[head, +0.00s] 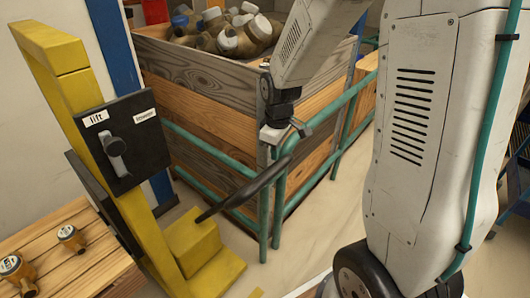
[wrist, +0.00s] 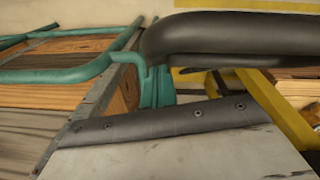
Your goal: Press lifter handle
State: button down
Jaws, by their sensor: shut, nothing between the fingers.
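The yellow lifter (head: 75,90) stands at the left of the head view. Its black panel (head: 150,165) carries a small lever between the labels "lift" and "lower". A long black lifter handle (head: 245,190) slants up to the right from the lifter's yellow foot block. My gripper (head: 290,134) is shut and empty, above the handle's free end in the head view. In the wrist view, the thick black handle (wrist: 230,38) crosses the top right, just beyond the grey gripper part with its dark, screwed edge. I cannot tell whether they touch.
A large wooden crate (head: 200,75) full of brass meters stands behind, inside green tube rails (head: 265,215). A slatted wooden pallet (head: 75,270) with two meters lies at lower left. Bare floor (head: 300,245) shows below the handle.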

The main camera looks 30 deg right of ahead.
notch_tip(320, 180, up, 11)
jog(key=s+a, duration=0.1)
jog(key=shift+s+r, duration=0.15)
jog(key=shift+a, duration=0.1)
dwell(1.0)
jog(key=s+a+r+m, duration=0.1)
jog(key=s+r+m, duration=0.1)
jog(key=s, duration=0.9)
jog(key=s+a+r+m, duration=0.2)
jog(key=s+r+m, duration=0.1)
jog(key=s, duration=0.7)
jog(key=shift+s+a+r+m, duration=0.15)
jog(key=shift+s+r+m, duration=0.2)
jog(key=shift+m, duration=0.45)
